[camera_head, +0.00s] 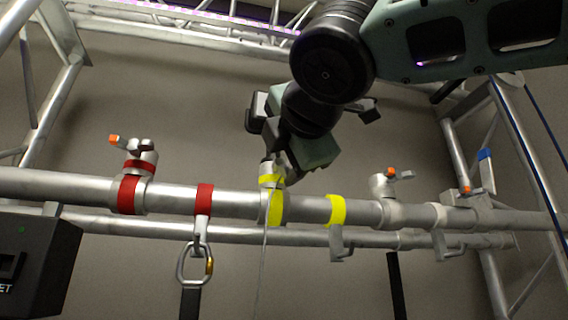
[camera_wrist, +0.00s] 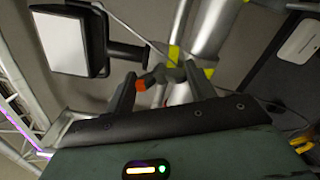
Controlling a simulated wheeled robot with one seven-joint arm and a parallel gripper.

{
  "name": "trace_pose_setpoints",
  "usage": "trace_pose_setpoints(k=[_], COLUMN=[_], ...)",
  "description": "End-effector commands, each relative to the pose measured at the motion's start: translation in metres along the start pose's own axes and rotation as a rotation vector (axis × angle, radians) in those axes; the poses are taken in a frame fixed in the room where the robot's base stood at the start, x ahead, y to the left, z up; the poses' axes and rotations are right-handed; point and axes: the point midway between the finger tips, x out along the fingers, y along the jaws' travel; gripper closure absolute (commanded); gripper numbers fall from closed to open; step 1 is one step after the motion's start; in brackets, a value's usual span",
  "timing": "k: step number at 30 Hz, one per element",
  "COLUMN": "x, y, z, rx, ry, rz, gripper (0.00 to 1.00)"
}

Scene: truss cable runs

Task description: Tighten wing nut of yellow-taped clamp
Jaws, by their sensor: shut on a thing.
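The yellow-taped clamp (camera_head: 275,208) sits around the upper horizontal tube, with yellow tape on its band and on the neck above. My gripper (camera_head: 276,166) is over its top and covers the wing nut in the head view. In the wrist view, the wing nut (camera_wrist: 158,75), grey with an orange tip, sits between the two fingers of my gripper (camera_wrist: 161,73). The jaws are shut on it. Yellow tape of the clamp (camera_wrist: 174,55) shows just beyond.
A red-taped clamp (camera_head: 130,190) and a red-taped strap with carabiner (camera_head: 195,264) are to the left. A yellow-taped hook (camera_head: 342,242) is just right of the clamp. An untaped clamp (camera_head: 383,187) with an orange-tipped nut is farther right. A black box (camera_head: 45,255) is lower left.

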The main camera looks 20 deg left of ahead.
Motion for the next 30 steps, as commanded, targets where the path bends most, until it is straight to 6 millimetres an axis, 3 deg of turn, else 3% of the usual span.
trace_pose_setpoints(k=[30], x=[0.0004], y=[-0.0058], z=[-0.0039], rx=[0.964], ry=[0.001], rz=[-0.004], gripper=[0.68])
